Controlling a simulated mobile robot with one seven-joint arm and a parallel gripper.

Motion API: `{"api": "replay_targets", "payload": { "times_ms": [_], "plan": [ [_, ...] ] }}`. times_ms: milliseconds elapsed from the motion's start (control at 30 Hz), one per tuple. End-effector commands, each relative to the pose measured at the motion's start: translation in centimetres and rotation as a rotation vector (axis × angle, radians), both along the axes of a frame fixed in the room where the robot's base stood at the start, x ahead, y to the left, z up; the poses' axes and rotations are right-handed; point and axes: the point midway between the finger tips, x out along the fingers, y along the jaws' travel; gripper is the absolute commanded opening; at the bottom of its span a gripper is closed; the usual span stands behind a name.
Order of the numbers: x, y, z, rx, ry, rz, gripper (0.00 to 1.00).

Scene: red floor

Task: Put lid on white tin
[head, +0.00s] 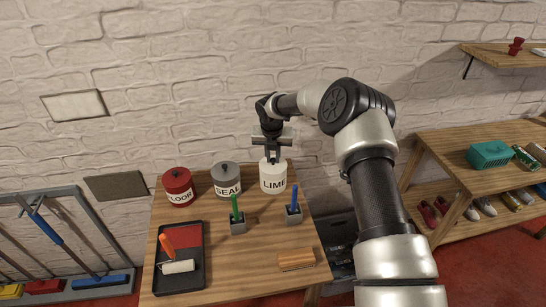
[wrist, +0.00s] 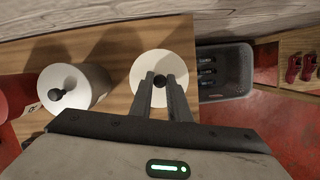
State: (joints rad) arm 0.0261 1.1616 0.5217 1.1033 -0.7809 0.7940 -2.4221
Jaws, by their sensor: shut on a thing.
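The white tin (head: 273,180), labelled LIME, stands at the back right of the wooden table. My gripper (head: 273,158) points down right over its top. In the wrist view the round white lid (wrist: 147,66) lies beneath my gripper (wrist: 162,84), with its dark knob between the two fingers. The fingers are shut on this knob. The lid is at the tin's top; I cannot tell whether it rests fully on the rim or sits slightly above it. The lid hides the tin's opening.
The lidded grey tin (head: 227,180) and lidded red tin (head: 178,187) stand to the left. Green-handled (head: 237,215) and blue-handled (head: 294,206) brushes stand in front. A black roller tray (head: 180,257) and a wooden block (head: 297,259) lie nearer. A shelf (head: 450,160) stands at right.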

Motion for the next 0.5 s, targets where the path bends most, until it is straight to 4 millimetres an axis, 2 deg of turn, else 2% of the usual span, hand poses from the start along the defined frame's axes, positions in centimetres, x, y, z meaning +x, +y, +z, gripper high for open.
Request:
{"api": "replay_targets", "payload": {
  "times_ms": [267, 300, 400, 500],
  "plan": [
    [0.00, 0.01, 0.03, 0.000, 0.000, 0.000, 0.00],
    [0.01, 0.01, 0.03, 0.000, 0.000, 0.000, 0.21],
    [0.01, 0.01, 0.03, 0.000, 0.000, 0.000, 0.38],
    [0.00, 0.01, 0.03, 0.000, 0.000, 0.000, 0.38]
  ]
}}
